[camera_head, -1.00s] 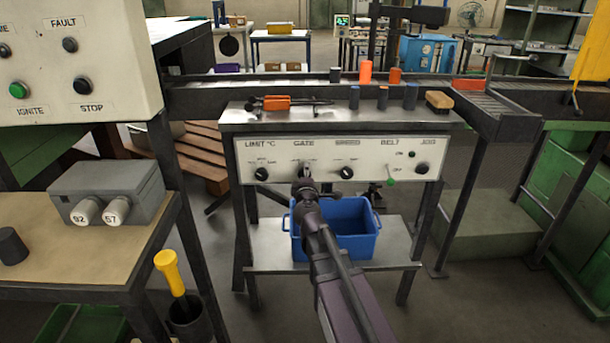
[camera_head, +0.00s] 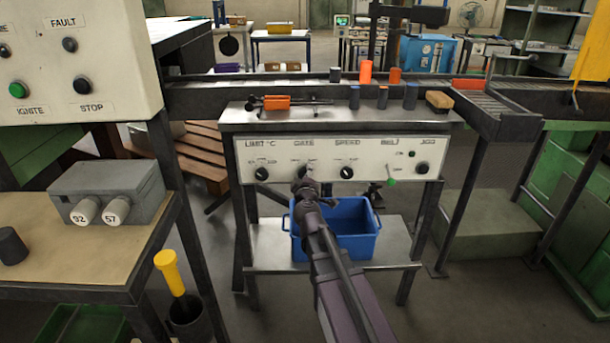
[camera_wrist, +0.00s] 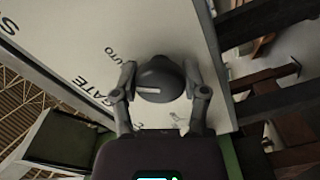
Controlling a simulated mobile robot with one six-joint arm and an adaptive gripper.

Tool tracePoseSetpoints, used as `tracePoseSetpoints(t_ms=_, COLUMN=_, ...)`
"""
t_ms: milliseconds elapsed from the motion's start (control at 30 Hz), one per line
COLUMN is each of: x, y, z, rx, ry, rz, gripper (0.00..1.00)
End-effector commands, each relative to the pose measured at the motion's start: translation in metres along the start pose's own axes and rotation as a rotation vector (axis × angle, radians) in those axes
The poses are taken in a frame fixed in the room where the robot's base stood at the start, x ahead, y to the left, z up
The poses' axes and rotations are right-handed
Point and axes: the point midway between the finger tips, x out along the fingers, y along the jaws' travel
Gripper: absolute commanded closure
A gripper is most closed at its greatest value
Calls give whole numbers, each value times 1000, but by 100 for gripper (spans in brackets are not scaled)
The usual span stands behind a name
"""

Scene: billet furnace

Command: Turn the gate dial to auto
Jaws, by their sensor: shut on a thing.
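The gate dial (camera_wrist: 158,76) is a dark round knob with a pale pointer line on the white panel. In the wrist view the line lies nearly level, its outer end toward the left. The word AUTO stands to the upper left of the dial and GATE further left; another mark is partly hidden beside the right finger. My gripper (camera_wrist: 160,84) has one finger on each side of the dial and is shut on it. In the head view my gripper (camera_head: 304,184) is at the panel under the GATE label and hides part of the dial.
The control panel (camera_head: 270,180) also carries a limit dial (camera_head: 262,174), a speed dial (camera_head: 347,173), a green belt lever (camera_head: 391,181) and a jog knob (camera_head: 422,168). A blue bin (camera_head: 355,222) stands on the shelf below.

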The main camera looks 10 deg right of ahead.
Motion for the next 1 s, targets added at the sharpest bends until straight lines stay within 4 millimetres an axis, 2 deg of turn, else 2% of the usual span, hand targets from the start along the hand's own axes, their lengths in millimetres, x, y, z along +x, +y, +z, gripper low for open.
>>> tracePoseSetpoints(t_ms=33, x=2, y=0, z=-1, rx=1, ry=1, rz=0, gripper=37)
tracePoseSetpoints(t_ms=133, x=2, y=0, z=0, rx=1, ry=1, rz=0, gripper=8)
tracePoseSetpoints(t_ms=667, x=-4, y=0, z=0, rx=0, ry=0, rz=0, gripper=8)
tracePoseSetpoints(t_ms=867, x=-21, y=0, z=0, rx=0, ry=0, rz=0, gripper=8)
tracePoseSetpoints(t_ms=1000, x=-39, y=0, z=0, rx=0, ry=1, rz=-1, gripper=8)
